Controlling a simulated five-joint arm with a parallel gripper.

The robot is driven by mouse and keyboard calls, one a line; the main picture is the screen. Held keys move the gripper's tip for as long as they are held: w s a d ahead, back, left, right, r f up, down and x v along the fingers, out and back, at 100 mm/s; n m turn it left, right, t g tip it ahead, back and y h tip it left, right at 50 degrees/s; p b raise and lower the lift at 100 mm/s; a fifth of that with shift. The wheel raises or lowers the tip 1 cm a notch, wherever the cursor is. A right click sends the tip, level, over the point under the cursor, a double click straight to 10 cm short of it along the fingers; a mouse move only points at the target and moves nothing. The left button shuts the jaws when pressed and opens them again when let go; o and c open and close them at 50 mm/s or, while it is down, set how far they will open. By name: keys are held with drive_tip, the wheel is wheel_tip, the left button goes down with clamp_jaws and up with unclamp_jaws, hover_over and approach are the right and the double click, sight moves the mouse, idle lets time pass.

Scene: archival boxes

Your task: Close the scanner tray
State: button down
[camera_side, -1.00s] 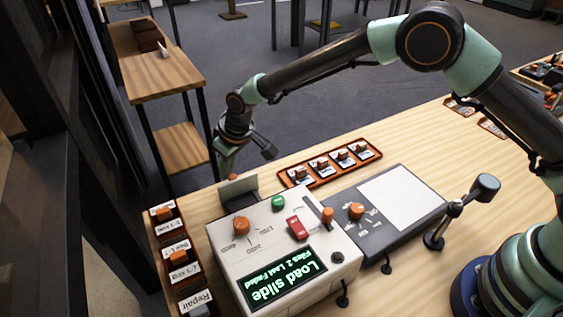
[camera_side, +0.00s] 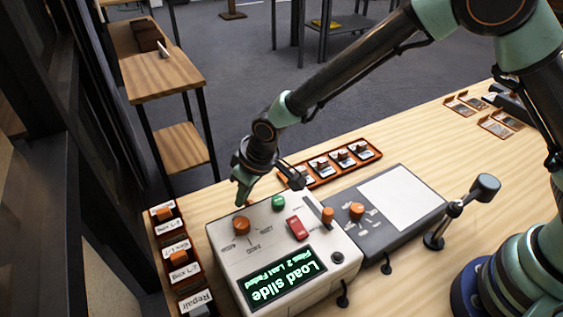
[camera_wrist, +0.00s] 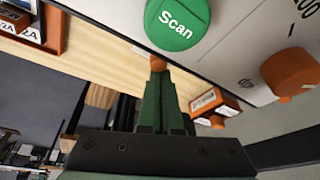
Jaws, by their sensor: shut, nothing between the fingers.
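The white scanner (camera_side: 285,250) stands on the table, its screen reading "Load slide". No tray plate shows beyond its far edge, where the tray stuck out before. My gripper (camera_side: 242,202) is shut and empty, low at that far edge beside the orange dial (camera_side: 241,225). In the wrist view, the green fingertips (camera_wrist: 157,72) are at a small orange knob (camera_wrist: 156,62) against the scanner's edge and seem to touch it. The knob looks like the tray's handle. The green Scan button (camera_wrist: 178,24) is close by. The gripper hides part of the edge in the side view.
A rack of slides (camera_side: 340,160) lies behind the scanner. Labelled bins (camera_side: 178,255) line the left table edge. A grey unit with a white panel (camera_side: 400,198) and a small jointed stand (camera_side: 455,212) are on the right.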

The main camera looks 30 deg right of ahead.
drive_tip(key=shift+s+d+f, duration=0.1)
drive_tip(key=shift+s+f, duration=0.05)
drive_tip(key=shift+s, duration=0.15)
drive_tip(key=shift+w, duration=0.1)
drive_tip(key=w, duration=0.1)
drive_tip(key=w+a, duration=0.2)
drive_tip(key=shift+w, duration=0.35)
drive_tip(key=s+d+r+m, duration=0.1)
drive_tip(key=s+d+r, duration=0.1)
drive_tip(key=d+r, duration=0.45)
drive_tip(key=s+d+r, duration=0.1)
drive_tip(key=d+r, duration=0.2)
drive_tip(key=r, duration=0.6)
drive_tip(key=s+d+r+m+t+h, duration=0.1)
drive_tip(key=s+d+r+m, duration=0.1)
drive_tip(key=s+d, duration=0.5)
drive_tip(key=s+d+r+m+t+h, duration=0.1)
drive_tip(key=s+d+r, duration=0.3)
drive_tip(key=d, duration=1)
drive_tip(key=s+m, duration=0.1)
drive_tip(key=s, duration=0.2)
drive_tip(key=shift+s+d+r, duration=0.35)
drive_tip(key=shift+s+r, duration=0.05)
